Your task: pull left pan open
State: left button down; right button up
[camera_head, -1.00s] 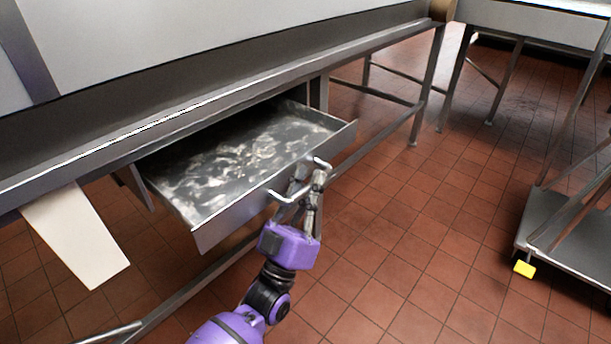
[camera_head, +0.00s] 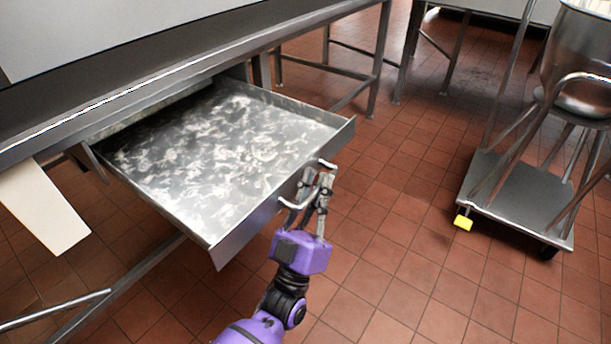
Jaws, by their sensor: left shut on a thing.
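The left pan (camera_head: 190,170) is a shallow metal drawer with a mottled, shiny floor. It is pulled well out from under the long metal machine and its inside shows widely. Its bar handle (camera_head: 288,204) is on the front wall. My left gripper (camera_head: 312,180), on a purple wrist, is shut on the handle from the front. The fingers cover part of the handle. My right gripper is not in view.
The long metal machine (camera_head: 200,55) runs above the pan. A pale slanted panel (camera_head: 48,208) hangs at the left. Red tiled floor between is clear.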

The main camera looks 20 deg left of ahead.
pick_arm(q)
jog(key=shift+s+d+f, duration=0.1)
jog(key=shift+s+d, duration=0.15)
jog(key=shift+d, duration=0.4)
jog(key=shift+s+d+r, duration=0.1)
jog(key=shift+s+d, duration=0.15)
jog(key=shift+d, duration=0.4)
jog(key=shift+s+d+f, duration=0.1)
jog(key=shift+s+d, duration=0.15)
jog(key=shift+d, duration=0.4)
jog(key=c, duration=2.1)
grip_release()
jog(key=v, duration=0.7)
jog(key=shift+s+f, duration=0.1)
jog(key=shift+s, duration=0.05)
